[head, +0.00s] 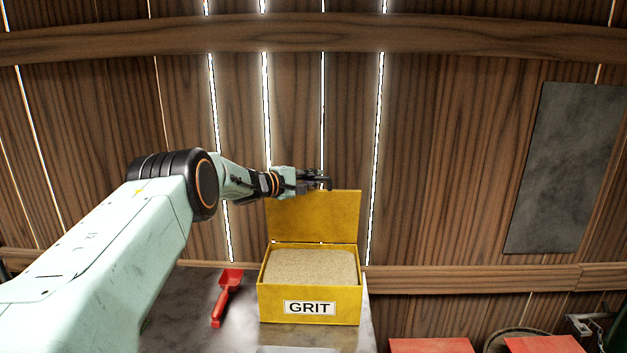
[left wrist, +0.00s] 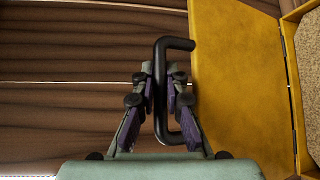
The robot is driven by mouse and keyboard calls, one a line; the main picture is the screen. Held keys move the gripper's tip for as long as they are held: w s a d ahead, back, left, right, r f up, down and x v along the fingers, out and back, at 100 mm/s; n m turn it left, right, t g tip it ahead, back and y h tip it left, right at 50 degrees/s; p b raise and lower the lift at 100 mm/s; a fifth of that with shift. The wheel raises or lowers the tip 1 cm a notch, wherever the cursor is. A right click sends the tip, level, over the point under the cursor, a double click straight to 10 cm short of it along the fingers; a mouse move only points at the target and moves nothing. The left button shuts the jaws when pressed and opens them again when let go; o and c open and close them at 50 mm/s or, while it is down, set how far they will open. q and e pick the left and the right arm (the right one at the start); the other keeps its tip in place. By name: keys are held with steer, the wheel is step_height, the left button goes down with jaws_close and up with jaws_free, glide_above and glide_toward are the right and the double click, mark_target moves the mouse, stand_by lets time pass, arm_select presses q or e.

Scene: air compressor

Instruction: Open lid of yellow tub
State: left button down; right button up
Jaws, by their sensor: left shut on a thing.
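The yellow tub (head: 310,305) with a GRIT label stands on a grey worktop, filled with sandy grit (head: 312,266). Its yellow lid (head: 313,218) stands up at the back edge, roughly upright, and the tub's top is uncovered. My left gripper (head: 318,181) is at the lid's top edge. In the left wrist view, its fingers (left wrist: 160,82) are shut on the black bent handle (left wrist: 161,110), which joins the lid (left wrist: 235,85) at the right. The tub's rim and grit show at that view's right edge. My right gripper is not in view.
A red scoop (head: 227,297) lies on the worktop (head: 195,300) left of the tub. A wooden plank wall (head: 450,150) with bright gaps rises close behind. A dark panel (head: 565,168) hangs at the right, with red objects (head: 430,345) below.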

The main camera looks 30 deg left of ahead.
arm_select(q)
steer(key=shift+r, duration=0.1)
steer(key=c, duration=1.4)
jaws_free()
steer(key=shift+o, duration=0.2)
steer(key=shift+s+a, duration=0.1)
steer(key=v, duration=1.1)
steer(key=shift+s, duration=0.4)
steer(key=shift+r, duration=0.1)
